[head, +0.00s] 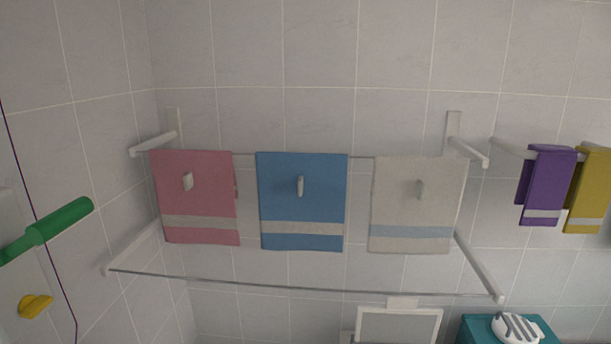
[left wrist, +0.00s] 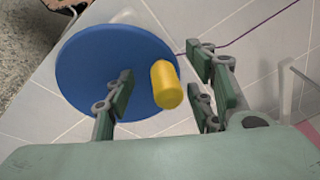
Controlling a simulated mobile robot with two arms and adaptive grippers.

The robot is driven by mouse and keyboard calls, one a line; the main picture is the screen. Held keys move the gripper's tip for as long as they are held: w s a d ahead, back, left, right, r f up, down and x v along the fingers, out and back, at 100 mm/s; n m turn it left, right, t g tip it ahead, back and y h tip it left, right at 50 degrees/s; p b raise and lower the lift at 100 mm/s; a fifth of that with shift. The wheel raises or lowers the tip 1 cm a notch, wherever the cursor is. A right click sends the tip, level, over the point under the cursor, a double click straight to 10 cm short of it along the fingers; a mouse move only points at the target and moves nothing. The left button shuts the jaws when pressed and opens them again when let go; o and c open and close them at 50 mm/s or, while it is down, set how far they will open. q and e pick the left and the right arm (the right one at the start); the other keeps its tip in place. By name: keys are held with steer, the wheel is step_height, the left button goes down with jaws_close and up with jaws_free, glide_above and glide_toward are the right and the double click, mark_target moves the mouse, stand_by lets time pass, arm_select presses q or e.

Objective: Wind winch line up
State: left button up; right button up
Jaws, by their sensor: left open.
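In the left wrist view, a blue winch disc (left wrist: 85,65) faces me with a yellow crank knob (left wrist: 166,84) sticking out from it. My left gripper (left wrist: 160,78) is open, its fingers on either side of the knob with gaps visible. I cannot tell how deep the knob sits between the fingertips. A thin purple line (left wrist: 250,30) runs from beside the disc to the upper right. In the head view, a dark thin line (head: 38,218) slants down the left wall behind a green handle-like cylinder (head: 62,222). My right gripper is out of view.
Pink (head: 195,200), blue (head: 302,205) and cream (head: 415,208) towels hang on the wall rack. A lower bar (head: 290,287) crosses in front. Purple (head: 548,185) and yellow (head: 588,190) towels hang at right. A yellow piece (head: 35,305) is at lower left, a teal cabinet (head: 473,330) at lower right.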

arm_select(q)
steer(key=d, duration=0.8)
steer(key=shift+s+d+b, duration=0.25)
steer(key=shift+s+b, duration=0.15)
steer(key=s+d+f+m+h+b, duration=0.1)
steer(key=s+d+f+h+b, duration=0.3)
steer(key=f, duration=1.4)
steer(key=s+d+f+m+h, duration=0.15)
steer(key=f+h, duration=0.35)
steer(key=f, duration=1.3)
steer(key=s+d+f+n+g+h+b, duration=0.2)
steer(key=s+f+h, duration=0.1)
steer(key=s+f, duration=0.6)
steer(key=s+d+f+n+g+h+b, duration=0.1)
steer(key=s+d+f+g+h+b, duration=0.15)
steer(key=s+f, duration=0.75)
steer(key=s+f+n+h, duration=0.1)
steer(key=s+f+n, duration=0.2)
steer(key=s, duration=0.4)
steer(key=s+a+f+n+h+b, duration=0.1)
steer(key=s+f+n, duration=0.3)
steer(key=s, duration=0.3)
steer(key=shift+s+a, duration=0.3)
steer(key=shift+s, duration=0.05)
